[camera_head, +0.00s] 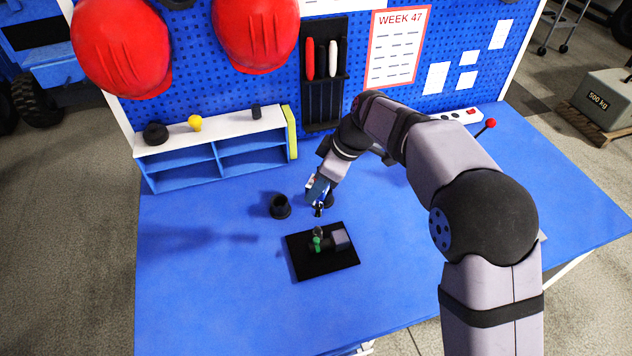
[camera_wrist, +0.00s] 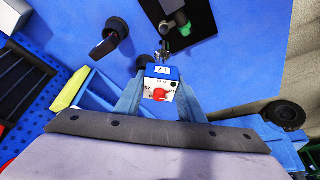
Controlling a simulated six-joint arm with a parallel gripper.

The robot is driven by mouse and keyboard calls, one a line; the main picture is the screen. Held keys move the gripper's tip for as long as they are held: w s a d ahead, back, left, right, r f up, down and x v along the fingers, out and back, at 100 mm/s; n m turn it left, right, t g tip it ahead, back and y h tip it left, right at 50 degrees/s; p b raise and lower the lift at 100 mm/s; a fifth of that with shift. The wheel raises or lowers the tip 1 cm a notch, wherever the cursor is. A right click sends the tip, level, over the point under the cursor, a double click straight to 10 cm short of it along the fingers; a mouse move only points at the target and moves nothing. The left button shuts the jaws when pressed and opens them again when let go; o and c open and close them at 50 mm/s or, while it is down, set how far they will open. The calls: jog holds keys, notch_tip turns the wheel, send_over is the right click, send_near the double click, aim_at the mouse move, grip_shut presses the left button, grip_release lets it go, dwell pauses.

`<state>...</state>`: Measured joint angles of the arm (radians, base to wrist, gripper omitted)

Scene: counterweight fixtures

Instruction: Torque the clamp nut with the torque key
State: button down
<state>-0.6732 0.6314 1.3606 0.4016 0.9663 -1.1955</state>
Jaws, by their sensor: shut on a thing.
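My gripper (camera_head: 317,188) is shut on the torque key (camera_wrist: 160,88), a small blue and white box with a red dial and a number on its face. In the wrist view the key sits between my gripper's two blue fingers (camera_wrist: 160,76), and its dark tip points towards the fixture. A black plate (camera_head: 300,265) carries the fixture, with a grey block (camera_head: 340,239) and a green part (camera_head: 317,244). The green part also shows in the wrist view (camera_wrist: 181,18). I cannot clearly tell the clamp nut apart. The key's tip appears just short of the fixture, seemingly apart from it.
A black cup-like holder (camera_head: 280,207) stands left of my gripper. A blue and white shelf (camera_head: 215,150) with small items stands at the back left. A red-knobbed lever (camera_head: 490,124) is at the back right. The front and left of the blue table (camera_head: 200,290) are clear.

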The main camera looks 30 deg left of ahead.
aim_at(319, 204)
jog(key=shift+f+b, duration=1.7)
jog(key=shift+f, duration=0.8)
jog(key=shift+f+b, duration=1.3)
jog(key=shift+f, duration=0.25)
jog(key=shift+m, duration=0.4)
jog(key=m+t+p, duration=0.1)
jog(key=m, duration=0.3)
jog(key=shift+r+t, duration=0.1)
jog(key=shift+t, duration=0.3)
jog(key=shift+m+t+h+p, duration=0.3)
jog(key=shift+m+p, duration=0.4)
jog(key=shift+m, duration=0.2)
jog(key=shift+m+p, duration=0.5)
jog(key=shift+p, duration=0.05)
